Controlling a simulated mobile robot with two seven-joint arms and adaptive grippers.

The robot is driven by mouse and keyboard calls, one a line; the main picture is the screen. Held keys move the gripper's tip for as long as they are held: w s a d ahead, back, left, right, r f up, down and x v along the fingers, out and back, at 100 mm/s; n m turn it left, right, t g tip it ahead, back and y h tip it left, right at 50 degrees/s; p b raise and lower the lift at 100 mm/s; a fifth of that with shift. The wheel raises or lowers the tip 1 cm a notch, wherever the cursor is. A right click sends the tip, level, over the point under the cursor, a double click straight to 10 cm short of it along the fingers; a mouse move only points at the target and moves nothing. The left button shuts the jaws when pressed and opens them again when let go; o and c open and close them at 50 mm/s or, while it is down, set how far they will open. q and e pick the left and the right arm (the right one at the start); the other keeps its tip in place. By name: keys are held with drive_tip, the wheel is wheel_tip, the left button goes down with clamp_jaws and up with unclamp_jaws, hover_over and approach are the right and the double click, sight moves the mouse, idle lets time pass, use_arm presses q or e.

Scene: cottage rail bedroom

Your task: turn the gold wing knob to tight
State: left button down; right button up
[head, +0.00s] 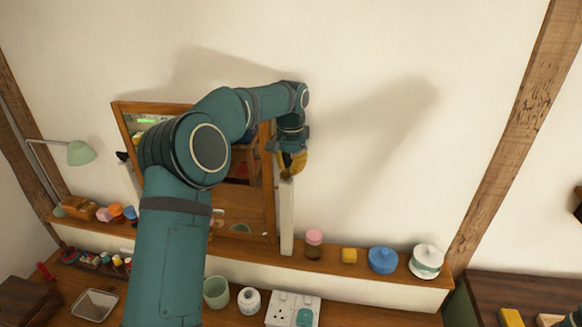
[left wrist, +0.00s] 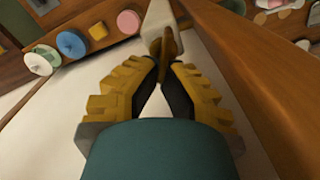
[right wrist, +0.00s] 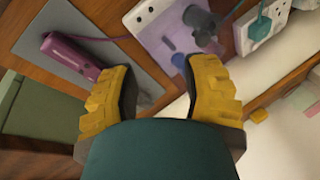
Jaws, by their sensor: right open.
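The gold wing knob (left wrist: 170,44) shows at the top of the left wrist view, on the pale post (head: 287,215) at the right side of the wood-framed mirror (head: 262,195). My left gripper (head: 291,165) reaches the top of that post in the head view and hides the knob there. In the left wrist view my left gripper (left wrist: 162,65) has its fingertips close together with the knob's wing between them. It looks shut on it. Any tight mark is not readable. My right gripper (right wrist: 155,65) is open and empty, away from the mirror.
A pink-lidded jar (head: 313,243), a yellow block (head: 349,255), a blue pot (head: 383,260) and a white lidded pot (head: 426,262) stand on the shelf right of the post. Below my right gripper are a purple tool (right wrist: 70,52) and a socket panel (right wrist: 262,28).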

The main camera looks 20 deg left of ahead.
use_arm(q)
drive_tip(key=shift+d+m, duration=0.1)
drive_tip(key=shift+m, duration=0.3)
drive_tip(key=shift+s+d+f+m, duration=0.1)
drive_tip(key=shift+s+d+m, duration=0.1)
drive_tip(key=shift+m, duration=1.1)
drive_tip(key=shift+s+d+m, duration=0.1)
drive_tip(key=shift+d+m, duration=0.05)
drive_tip(key=shift+m, duration=1.15)
drive_tip(key=c, duration=1.1)
unclamp_jaws()
drive_tip(key=shift+r, duration=0.2)
wheel_tip(320, 180, up, 12)
drive_tip(key=shift+f, duration=0.15)
drive_tip(key=shift+c, duration=0.2)
